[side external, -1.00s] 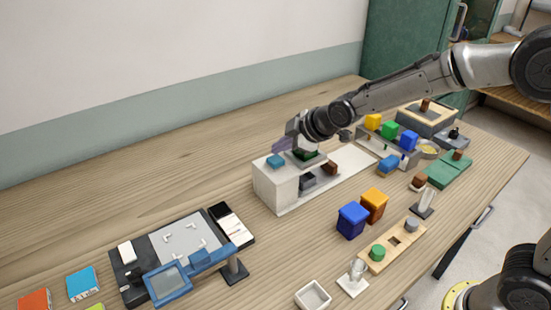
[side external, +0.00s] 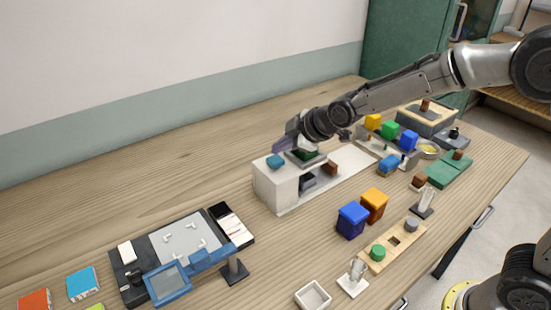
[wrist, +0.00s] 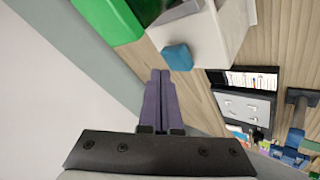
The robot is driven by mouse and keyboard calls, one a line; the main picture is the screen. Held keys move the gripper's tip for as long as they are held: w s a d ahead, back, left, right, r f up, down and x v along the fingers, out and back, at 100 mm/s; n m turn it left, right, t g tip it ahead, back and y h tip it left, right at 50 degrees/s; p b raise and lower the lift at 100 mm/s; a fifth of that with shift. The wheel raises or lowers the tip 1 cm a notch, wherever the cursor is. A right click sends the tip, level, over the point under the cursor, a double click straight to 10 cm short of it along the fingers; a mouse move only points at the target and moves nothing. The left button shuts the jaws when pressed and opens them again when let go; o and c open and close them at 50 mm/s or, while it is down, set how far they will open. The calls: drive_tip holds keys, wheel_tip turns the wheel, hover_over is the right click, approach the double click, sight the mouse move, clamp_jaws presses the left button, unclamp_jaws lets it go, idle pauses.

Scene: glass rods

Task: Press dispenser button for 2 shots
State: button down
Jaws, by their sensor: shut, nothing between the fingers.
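The dispenser is a white box (side external: 272,189) standing on a long white base, with a blue button (side external: 275,161) on its top. In the wrist view the blue button (wrist: 178,57) sits on the edge of the white box (wrist: 215,38). My gripper (side external: 276,148) has purple fingers, closed together and empty, close above and behind the button. In the wrist view the fingertips (wrist: 160,73) lie just beside the button's lower left corner. I cannot tell whether they touch it. A dark opening with a small grey block (side external: 308,181) shows at the box's side.
A green block (wrist: 108,20) is near the hand in the wrist view. Blue and orange boxes (side external: 352,220) stand in front of the dispenser. A dark tray with a blue-framed stand (side external: 185,260) is at the left. The table behind the dispenser is clear.

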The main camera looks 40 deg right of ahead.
sight(280, 160)
drive_tip(key=shift+f, duration=0.1)
drive_tip(key=shift+f, duration=0.35)
drive_tip(key=shift+f, duration=0.85)
idle(1.3)
drive_tip(key=shift+r, duration=1.2)
drive_tip(key=shift+r, duration=0.15)
drive_tip(key=shift+r, duration=2.4)
drive_tip(key=shift+r, duration=0.1)
